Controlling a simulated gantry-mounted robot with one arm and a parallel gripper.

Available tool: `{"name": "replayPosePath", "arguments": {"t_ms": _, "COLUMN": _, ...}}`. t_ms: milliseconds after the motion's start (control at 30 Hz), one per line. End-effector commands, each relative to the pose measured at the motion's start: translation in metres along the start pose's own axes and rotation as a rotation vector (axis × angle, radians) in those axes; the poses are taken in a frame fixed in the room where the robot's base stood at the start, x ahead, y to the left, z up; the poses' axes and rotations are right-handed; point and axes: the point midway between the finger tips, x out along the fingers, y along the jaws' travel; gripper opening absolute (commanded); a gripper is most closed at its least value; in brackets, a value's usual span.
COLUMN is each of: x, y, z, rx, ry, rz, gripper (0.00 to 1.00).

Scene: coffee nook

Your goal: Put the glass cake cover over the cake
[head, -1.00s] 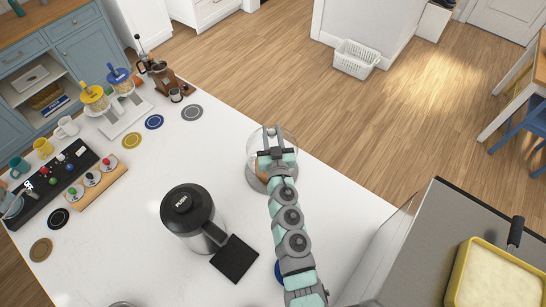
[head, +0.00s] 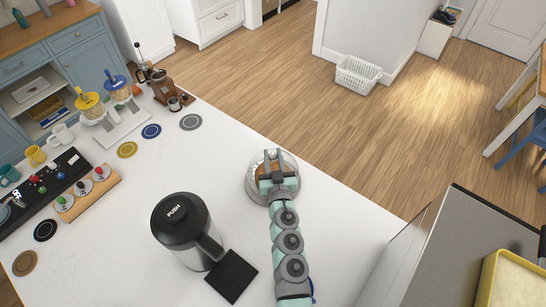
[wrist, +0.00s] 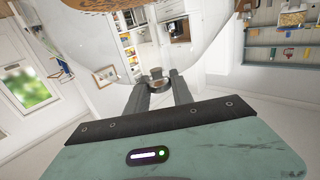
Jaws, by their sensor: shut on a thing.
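The clear glass cake cover (head: 290,160) is in my gripper (head: 272,156) at the far edge of the white counter. My gripper is shut on the cover's small knob; in the wrist view the fingertips (wrist: 158,84) meet at it and the clear dome (wrist: 215,50) curves beyond. A brown cake (head: 262,168) shows through the glass, partly hidden by my gripper. It sits on a round grey base (head: 252,190). The cover looks roughly centred around the cake. I cannot tell whether its rim touches the base.
A black-lidded steel jug (head: 185,228) and a black square mat (head: 232,277) are nearer on the counter (head: 130,230). Coasters, including a grey one (head: 190,122), lie to the left. Cereal dispensers (head: 92,108) stand at the back left. The counter's edge is just beyond the cake.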

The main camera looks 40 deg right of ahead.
Motion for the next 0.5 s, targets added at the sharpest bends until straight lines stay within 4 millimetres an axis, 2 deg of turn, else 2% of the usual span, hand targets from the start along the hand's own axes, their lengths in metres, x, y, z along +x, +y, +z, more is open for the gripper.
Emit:
{"name": "replayPosePath", "arguments": {"t_ms": 67, "x": 0.0002, "y": -0.0003, "z": 0.0032, "rx": 0.000, "ry": 0.001, "rz": -0.001, "gripper": 0.00}}
{"name": "replayPosePath", "arguments": {"t_ms": 100, "x": 0.0001, "y": -0.0003, "z": 0.0036, "rx": 0.001, "ry": 0.001, "rz": -0.001, "gripper": 0.29}}
{"name": "replayPosePath", "arguments": {"t_ms": 367, "x": 0.0000, "y": -0.0002, "z": 0.0026, "rx": 0.001, "ry": 0.000, "rz": 0.000, "gripper": 0.50}}
{"name": "replayPosePath", "arguments": {"t_ms": 500, "x": 0.0000, "y": -0.0002, "z": 0.0028, "rx": 0.000, "ry": 0.000, "rz": 0.000, "gripper": 0.50}}
